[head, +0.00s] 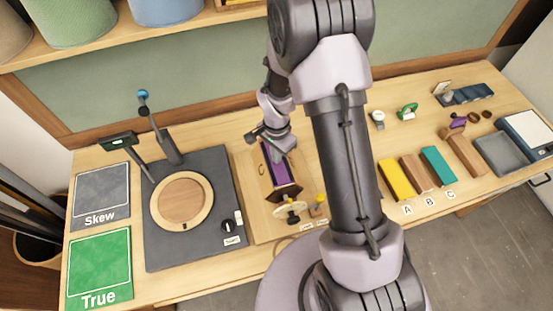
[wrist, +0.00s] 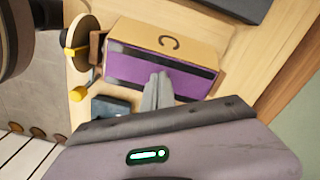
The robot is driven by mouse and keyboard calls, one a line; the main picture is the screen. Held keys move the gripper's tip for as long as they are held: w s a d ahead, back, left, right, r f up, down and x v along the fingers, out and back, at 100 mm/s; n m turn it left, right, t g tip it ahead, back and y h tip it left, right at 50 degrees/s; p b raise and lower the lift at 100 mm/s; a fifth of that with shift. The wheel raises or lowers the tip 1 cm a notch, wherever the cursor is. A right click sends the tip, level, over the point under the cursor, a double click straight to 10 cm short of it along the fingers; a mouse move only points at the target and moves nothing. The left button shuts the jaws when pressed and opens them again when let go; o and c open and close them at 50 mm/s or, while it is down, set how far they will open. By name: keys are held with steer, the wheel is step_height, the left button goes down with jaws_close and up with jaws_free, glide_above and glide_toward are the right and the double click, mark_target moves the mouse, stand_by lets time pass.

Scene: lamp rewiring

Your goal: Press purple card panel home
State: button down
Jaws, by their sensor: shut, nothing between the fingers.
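In the head view the purple panel (head: 278,172) sits on the wooden board, partly hidden by my wrist. My gripper (wrist: 162,77) is shut and empty, its fingertips over the middle of the purple face. I cannot tell for sure whether they touch it. In the head view my gripper (head: 277,155) points down at the panel.
A round wooden disc (wrist: 82,36) and yellow knobs stand beside the block. Left in the head view are a turntable (head: 181,201), a Skew card (head: 101,195) and a green True card (head: 99,268). Yellow, brown and teal blocks (head: 438,166) lie to the right.

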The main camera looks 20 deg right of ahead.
steer(key=shift+s, duration=0.15)
steer(key=shift+r+p, duration=1.9)
steer(key=shift+r, duration=1.65)
steer(key=shift+f, duration=0.1)
